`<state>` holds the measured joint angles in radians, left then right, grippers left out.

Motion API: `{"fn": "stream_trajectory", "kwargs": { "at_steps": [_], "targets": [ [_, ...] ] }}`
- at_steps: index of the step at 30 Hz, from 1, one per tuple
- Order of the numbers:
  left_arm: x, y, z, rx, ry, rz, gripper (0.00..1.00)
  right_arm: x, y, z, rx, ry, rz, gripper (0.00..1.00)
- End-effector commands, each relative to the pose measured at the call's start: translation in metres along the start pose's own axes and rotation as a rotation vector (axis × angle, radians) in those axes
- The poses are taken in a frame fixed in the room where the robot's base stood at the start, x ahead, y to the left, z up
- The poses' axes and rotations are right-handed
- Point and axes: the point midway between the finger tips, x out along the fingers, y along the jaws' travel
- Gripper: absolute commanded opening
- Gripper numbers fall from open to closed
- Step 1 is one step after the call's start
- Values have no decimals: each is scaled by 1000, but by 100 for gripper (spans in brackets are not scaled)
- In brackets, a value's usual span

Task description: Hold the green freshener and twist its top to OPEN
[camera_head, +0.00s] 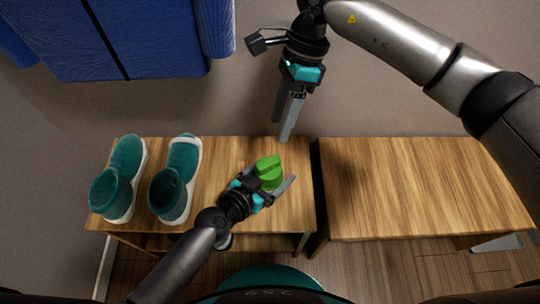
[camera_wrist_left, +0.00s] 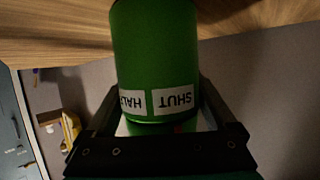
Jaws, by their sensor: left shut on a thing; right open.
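The green freshener (camera_head: 269,172) is a green cylinder with a ridged top, seen from above over the left wooden bench. My left gripper (camera_head: 272,180) is shut on it, one finger on each side. In the left wrist view the freshener (camera_wrist_left: 155,50) fills the space between the fingers, and white labels reading HALF and SHUT (camera_wrist_left: 174,101) appear upside down on it. No OPEN label shows. My right gripper (camera_head: 282,130) is open and empty, fingers pointing down, above and behind the freshener near the bench's back edge and apart from it.
Two teal shoes (camera_head: 121,180) (camera_head: 174,185) stand on the left part of the left bench (camera_head: 225,160). The right bench (camera_head: 420,185) is bare, with a narrow dark gap between the benches.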

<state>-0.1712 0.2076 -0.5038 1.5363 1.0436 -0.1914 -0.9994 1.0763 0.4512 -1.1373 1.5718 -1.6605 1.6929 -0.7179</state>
Motion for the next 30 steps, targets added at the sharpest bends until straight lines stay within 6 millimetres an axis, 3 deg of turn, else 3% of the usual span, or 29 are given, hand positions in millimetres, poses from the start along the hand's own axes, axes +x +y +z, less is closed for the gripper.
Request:
{"fn": "stream_trajectory", "kwargs": {
  "at_steps": [30],
  "targets": [
    [0,0,1,2,-2,0,1,-9,8,-5,1637,-80,10,57]
  ]
}}
